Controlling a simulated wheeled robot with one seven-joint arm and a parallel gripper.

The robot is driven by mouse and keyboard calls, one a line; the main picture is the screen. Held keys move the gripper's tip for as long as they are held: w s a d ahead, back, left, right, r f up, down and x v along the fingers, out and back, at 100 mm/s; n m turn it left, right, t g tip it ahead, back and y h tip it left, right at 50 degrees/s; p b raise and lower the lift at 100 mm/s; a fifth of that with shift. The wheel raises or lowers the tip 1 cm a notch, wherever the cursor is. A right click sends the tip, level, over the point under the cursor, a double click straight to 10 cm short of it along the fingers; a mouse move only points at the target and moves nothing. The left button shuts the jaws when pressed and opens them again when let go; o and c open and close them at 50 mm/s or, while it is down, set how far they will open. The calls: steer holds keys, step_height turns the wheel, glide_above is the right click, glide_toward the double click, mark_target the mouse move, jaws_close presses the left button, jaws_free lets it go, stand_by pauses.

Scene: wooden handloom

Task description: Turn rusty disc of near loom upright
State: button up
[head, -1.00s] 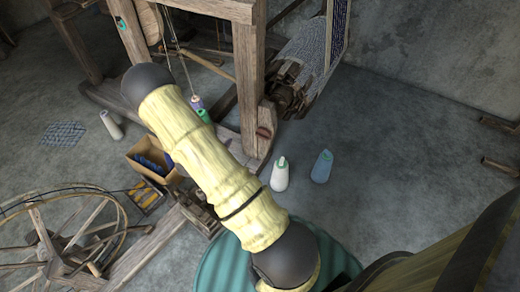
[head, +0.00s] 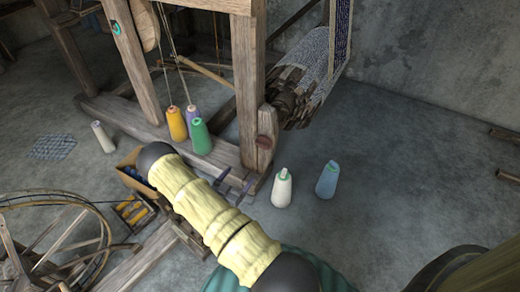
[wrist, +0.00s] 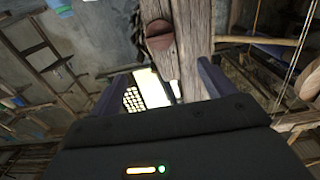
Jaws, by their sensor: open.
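The rusty disc (head: 266,142) is a small reddish-brown round piece on the foot of the near loom's front post (head: 249,85). In the wrist view the disc (wrist: 158,35) shows ahead of the fingers, near the top, with a line across it; its exact tilt is hard to tell. My gripper (head: 237,183) is open and empty, below and left of the disc in the head view. In the wrist view its two dark fingers (wrist: 165,80) stand apart, and the disc lies beyond them, untouched.
Orange (head: 176,123), green (head: 200,137) and purple cones stand by the loom's base beam. A white cone (head: 282,188) and a blue cone (head: 326,180) stand on the floor to the right. A spinning wheel (head: 50,240) is at lower left.

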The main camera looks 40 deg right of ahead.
mark_target(263, 144)
steer(key=b+x, duration=0.6)
steer(key=x, duration=1.1)
steer(key=shift+b, duration=0.35)
steer(key=shift+w+d, duration=0.1)
steer(key=shift+d, duration=0.05)
steer(key=c, duration=0.9)
